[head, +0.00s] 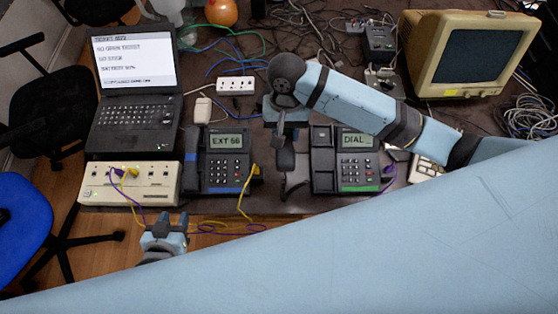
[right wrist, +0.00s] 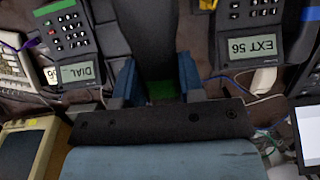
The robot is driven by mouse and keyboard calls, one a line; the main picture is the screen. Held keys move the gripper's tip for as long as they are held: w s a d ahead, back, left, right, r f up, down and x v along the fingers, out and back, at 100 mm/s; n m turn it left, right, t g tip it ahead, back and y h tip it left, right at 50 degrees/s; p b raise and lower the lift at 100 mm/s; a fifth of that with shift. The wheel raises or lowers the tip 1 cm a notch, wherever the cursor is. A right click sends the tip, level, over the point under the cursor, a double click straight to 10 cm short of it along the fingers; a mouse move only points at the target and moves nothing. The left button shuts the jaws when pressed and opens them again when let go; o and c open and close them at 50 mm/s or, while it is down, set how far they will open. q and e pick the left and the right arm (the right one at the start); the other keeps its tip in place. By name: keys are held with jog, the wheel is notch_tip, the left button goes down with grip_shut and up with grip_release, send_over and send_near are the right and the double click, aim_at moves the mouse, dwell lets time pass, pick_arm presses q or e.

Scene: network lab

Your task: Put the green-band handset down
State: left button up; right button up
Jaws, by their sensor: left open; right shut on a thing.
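The dark green-band handset (head: 286,162) is held in my right gripper (head: 287,122), in the gap between the two desk phones. In the right wrist view the handset (right wrist: 150,40) runs between the two fingers (right wrist: 157,82), with a green patch showing near them. The green-band phone (head: 358,165), its display reading "DIAL", is just right of the handset; its cradle (head: 321,150) looks empty. It also shows in the right wrist view (right wrist: 75,35). I cannot tell the handset's height above the table. My left gripper (head: 172,222) is open and empty, in front of the table edge.
The "EXT 56" phone (head: 225,165) with a blue band is left of the handset. A beige box (head: 130,182) with cables and a laptop (head: 135,105) are farther left. A power strip (head: 236,86) lies behind. A beige monitor (head: 470,55) stands back right. Loose cables cover much of the table.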

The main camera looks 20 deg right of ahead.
jog(key=w+x, duration=0.1)
jog(key=x, duration=0.8)
jog(key=w+d+x, duration=0.1)
jog(key=x, duration=0.4)
jog(key=shift+w+f, duration=0.25)
jog(key=shift+w, duration=0.1)
jog(key=shift+w+x, duration=0.25)
jog(key=shift+x, duration=0.9)
jog(key=shift+w+x, duration=0.25)
jog(key=shift+x, duration=0.9)
jog(key=shift+d+f, duration=0.1)
jog(key=shift+f, duration=0.15)
jog(key=o, duration=1)
jog(key=shift+r, duration=0.1)
